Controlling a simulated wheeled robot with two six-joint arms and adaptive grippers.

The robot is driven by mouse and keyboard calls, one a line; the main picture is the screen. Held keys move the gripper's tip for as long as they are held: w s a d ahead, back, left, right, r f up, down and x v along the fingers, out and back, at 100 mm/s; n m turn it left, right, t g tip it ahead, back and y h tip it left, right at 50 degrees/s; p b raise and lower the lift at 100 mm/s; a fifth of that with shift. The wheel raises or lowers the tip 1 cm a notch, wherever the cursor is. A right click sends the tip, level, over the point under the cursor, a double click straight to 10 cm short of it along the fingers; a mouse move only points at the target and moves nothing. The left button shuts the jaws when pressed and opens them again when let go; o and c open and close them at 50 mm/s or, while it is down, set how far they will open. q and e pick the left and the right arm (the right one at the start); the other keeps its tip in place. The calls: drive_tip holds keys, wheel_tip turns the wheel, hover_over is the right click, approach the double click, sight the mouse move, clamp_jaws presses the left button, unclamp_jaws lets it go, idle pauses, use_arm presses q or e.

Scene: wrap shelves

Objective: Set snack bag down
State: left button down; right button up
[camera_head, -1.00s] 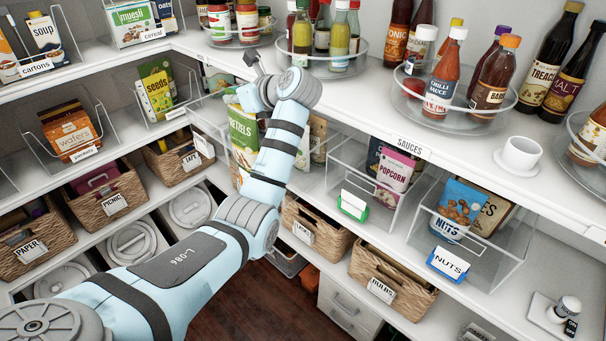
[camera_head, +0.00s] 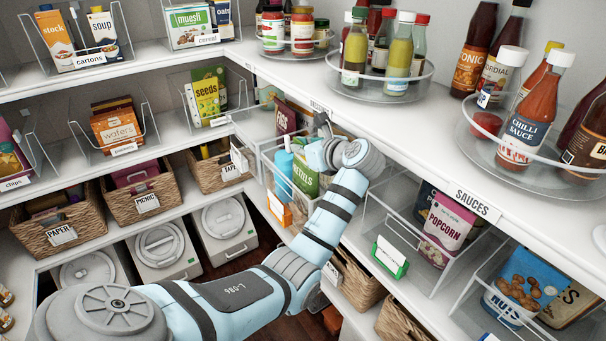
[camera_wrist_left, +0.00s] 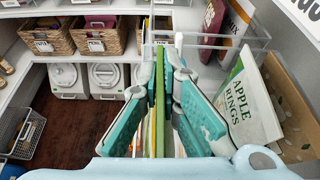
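The snack bag is a green and white pretzels bag (camera_head: 306,178), upright below my left wrist in the head view. In the left wrist view it shows edge-on as a thin green strip (camera_wrist_left: 160,110). My left gripper (camera_wrist_left: 167,75) has its teal-padded fingers closed in on both sides of this strip. In the head view my wrist hides most of the gripper. The bag is at the clear bins on the middle shelf; I cannot tell whether its bottom touches the shelf. My right gripper is not in view.
A dark red figs bag (camera_head: 285,117) stands just behind. An apple rings bag (camera_wrist_left: 245,100) stands close right of the fingers in the wrist view. A clear bin holds a popcorn bag (camera_head: 446,222). The sauces shelf edge (camera_head: 400,165) runs above. Wicker baskets (camera_head: 145,195) line the left.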

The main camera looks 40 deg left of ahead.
sight(306, 179)
use_arm(q)
drive_tip(key=f, duration=0.1)
drive_tip(key=w+f, duration=0.1)
drive_tip(key=f, duration=0.1)
drive_tip(key=shift+w+a+f, duration=0.15)
drive_tip(key=f, duration=0.3)
drive_tip(key=shift+w+f+b, duration=0.4)
drive_tip(key=shift+s, duration=0.1)
drive_tip(key=c, duration=2.2)
unclamp_jaws()
drive_tip(key=shift+f, duration=0.2)
drive_tip(key=o, duration=0.3)
drive_tip(key=shift+w, duration=0.2)
drive_tip(key=shift+o, duration=0.5)
drive_tip(key=shift+w+f, duration=0.1)
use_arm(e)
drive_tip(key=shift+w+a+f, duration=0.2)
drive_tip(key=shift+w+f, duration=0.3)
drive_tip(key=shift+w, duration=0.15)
